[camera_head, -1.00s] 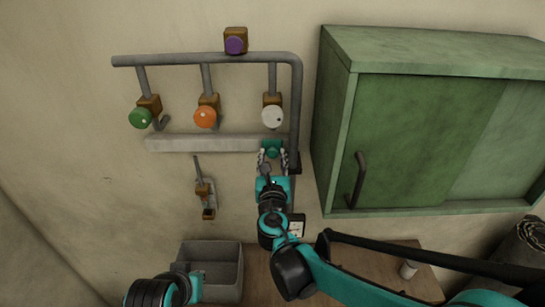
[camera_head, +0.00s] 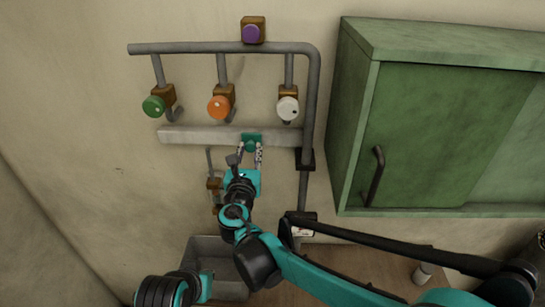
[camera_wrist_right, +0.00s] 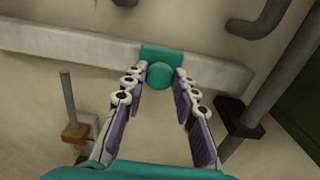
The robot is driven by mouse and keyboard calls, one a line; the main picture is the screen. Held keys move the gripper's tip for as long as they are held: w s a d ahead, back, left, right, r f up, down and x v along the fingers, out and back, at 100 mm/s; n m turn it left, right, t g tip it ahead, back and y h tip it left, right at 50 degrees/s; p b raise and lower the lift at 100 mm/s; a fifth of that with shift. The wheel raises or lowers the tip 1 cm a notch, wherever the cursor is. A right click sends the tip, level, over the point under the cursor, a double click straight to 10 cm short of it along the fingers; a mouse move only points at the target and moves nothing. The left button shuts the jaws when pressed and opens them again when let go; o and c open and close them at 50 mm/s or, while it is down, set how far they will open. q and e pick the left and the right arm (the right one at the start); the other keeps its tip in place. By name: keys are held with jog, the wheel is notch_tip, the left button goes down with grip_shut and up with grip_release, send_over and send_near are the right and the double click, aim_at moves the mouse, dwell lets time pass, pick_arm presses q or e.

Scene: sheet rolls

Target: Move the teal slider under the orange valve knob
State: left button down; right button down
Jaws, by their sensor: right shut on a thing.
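The teal slider (camera_head: 251,141) sits on the pale horizontal rail (camera_head: 190,135). It is between the orange valve knob (camera_head: 219,107) and the white knob (camera_head: 288,108), below and to the right of the orange one. My right gripper (camera_head: 249,150) reaches up from below and is shut on the slider's round knob. In the right wrist view the slider (camera_wrist_right: 159,54) shows at the fingertips, with a finger on each side of its knob (camera_wrist_right: 159,74). The orange knob is outside the wrist view. Of my left arm only a part shows at the bottom left; its fingers are not visible.
A green knob (camera_head: 153,106) hangs at the left and a purple knob (camera_head: 251,34) sits above the grey pipe (camera_head: 180,48). A green cabinet (camera_head: 355,130) stands at the right. A grey bin (camera_head: 215,245) is below. The rail left of the slider is clear.

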jog(key=a+b, duration=0.1)
jog(key=a, duration=0.5)
jog(key=c, duration=1.5)
grip_release()
jog(key=shift+o, duration=0.2)
jog(key=shift+d, duration=0.1)
jog(key=s, duration=0.7)
jog(key=shift+s, duration=0.2)
